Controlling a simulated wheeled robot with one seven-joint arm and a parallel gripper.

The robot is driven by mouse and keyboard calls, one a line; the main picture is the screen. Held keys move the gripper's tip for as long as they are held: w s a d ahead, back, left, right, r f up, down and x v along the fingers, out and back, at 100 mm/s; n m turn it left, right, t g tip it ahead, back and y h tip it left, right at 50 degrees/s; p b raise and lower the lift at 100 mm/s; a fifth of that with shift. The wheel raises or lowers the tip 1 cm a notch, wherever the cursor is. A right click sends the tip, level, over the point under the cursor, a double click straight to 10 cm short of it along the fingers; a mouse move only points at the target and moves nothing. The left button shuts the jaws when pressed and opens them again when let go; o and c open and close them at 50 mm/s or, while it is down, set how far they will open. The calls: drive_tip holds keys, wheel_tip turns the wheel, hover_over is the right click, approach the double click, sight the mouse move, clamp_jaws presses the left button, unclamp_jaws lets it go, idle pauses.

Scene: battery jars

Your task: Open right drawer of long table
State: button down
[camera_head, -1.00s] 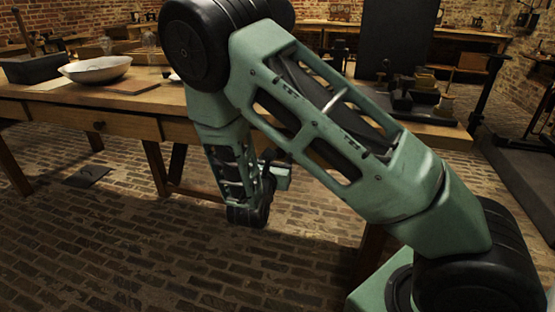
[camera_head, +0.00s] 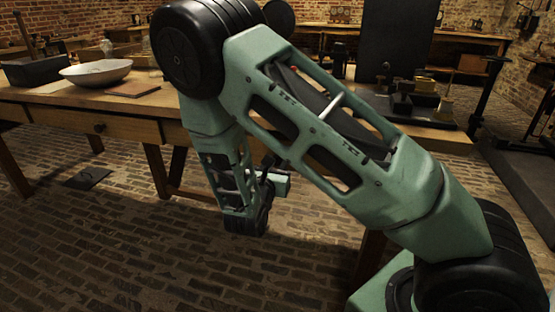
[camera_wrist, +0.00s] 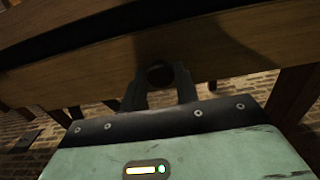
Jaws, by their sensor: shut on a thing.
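The long wooden table (camera_head: 60,97) crosses the head view from the left to behind my arm. Its left drawer, with a dark round knob (camera_head: 99,128), looks closed. The right drawer is hidden by my arm in the head view. In the wrist view, a wooden drawer front (camera_wrist: 235,50) bears a dark round knob (camera_wrist: 160,75). My gripper (camera_wrist: 162,78) is shut on that knob, one finger on each side. A dark band runs above the drawer front; I cannot tell how far the drawer stands out. In the head view my gripper is mostly hidden behind my forearm.
A white bowl (camera_head: 96,72) and a brown board (camera_head: 134,89) lie on the table's left part. Dark apparatus (camera_head: 415,95) stands on its right end. Table legs (camera_head: 157,168) stand below.

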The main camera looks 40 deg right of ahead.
drive_tip(key=p+v, duration=0.8)
drive_tip(key=v, duration=2.5)
drive_tip(key=shift+s, duration=0.15)
drive_tip(key=c, duration=1.1)
unclamp_jaws()
drive_tip(key=shift+o, duration=0.2)
drive_tip(key=shift+a, duration=0.1)
drive_tip(key=v, duration=1.7)
drive_tip(key=shift+s+a+f, duration=0.1)
drive_tip(key=shift+s, duration=0.05)
